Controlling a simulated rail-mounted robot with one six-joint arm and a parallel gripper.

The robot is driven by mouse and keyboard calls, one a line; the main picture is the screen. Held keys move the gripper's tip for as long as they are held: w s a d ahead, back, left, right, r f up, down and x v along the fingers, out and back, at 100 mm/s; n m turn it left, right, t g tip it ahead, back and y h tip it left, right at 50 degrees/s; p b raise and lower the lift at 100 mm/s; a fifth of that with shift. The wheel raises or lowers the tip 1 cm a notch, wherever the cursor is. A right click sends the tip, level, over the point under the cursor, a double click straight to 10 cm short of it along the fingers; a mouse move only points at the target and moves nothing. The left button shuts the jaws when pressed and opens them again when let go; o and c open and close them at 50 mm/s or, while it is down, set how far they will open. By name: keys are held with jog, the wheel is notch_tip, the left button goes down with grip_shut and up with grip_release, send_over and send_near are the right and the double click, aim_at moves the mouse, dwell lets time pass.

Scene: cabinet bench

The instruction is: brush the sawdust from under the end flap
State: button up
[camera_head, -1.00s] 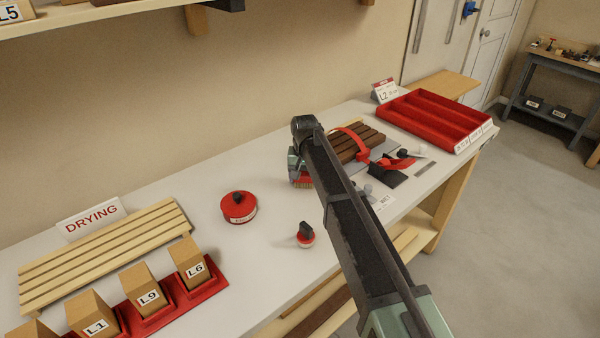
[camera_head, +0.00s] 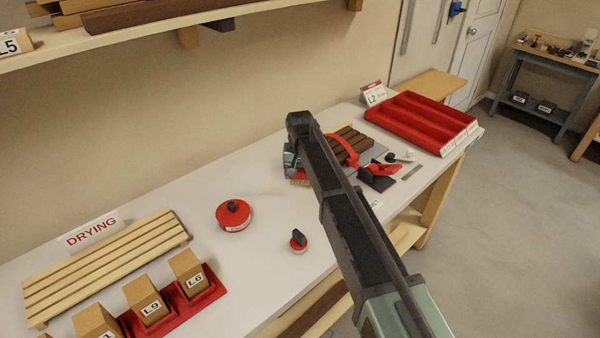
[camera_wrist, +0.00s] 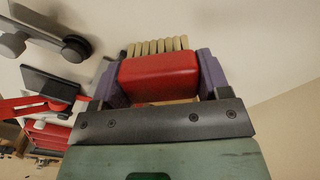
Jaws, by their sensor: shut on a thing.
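My gripper (camera_wrist: 160,80) is shut on a red brush (camera_wrist: 160,72), held between purple finger pads in the wrist view. Its pale bristles (camera_wrist: 158,45) point away from my palm. In the head view the brush (camera_head: 298,178) shows low over the bench, beside the left end of a dark slatted wooden piece (camera_head: 352,142). My own arm hides part of that piece and the bench around it. I cannot make out the end flap or any sawdust, nor whether the bristles touch the bench.
A red strap-like tool (camera_head: 378,168) and small dark tools lie right of the slats. A red compartment tray (camera_head: 420,122) stands behind them. A round red tin (camera_head: 233,215) and a small red-based knob (camera_head: 298,242) stand left of my arm. A slatted drying rack (camera_head: 105,262) lies far left.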

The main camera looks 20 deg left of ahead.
notch_tip(320, 180, up, 3)
jog(key=p, duration=0.3)
jog(key=shift+r, duration=0.2)
jog(key=shift+f, duration=0.15)
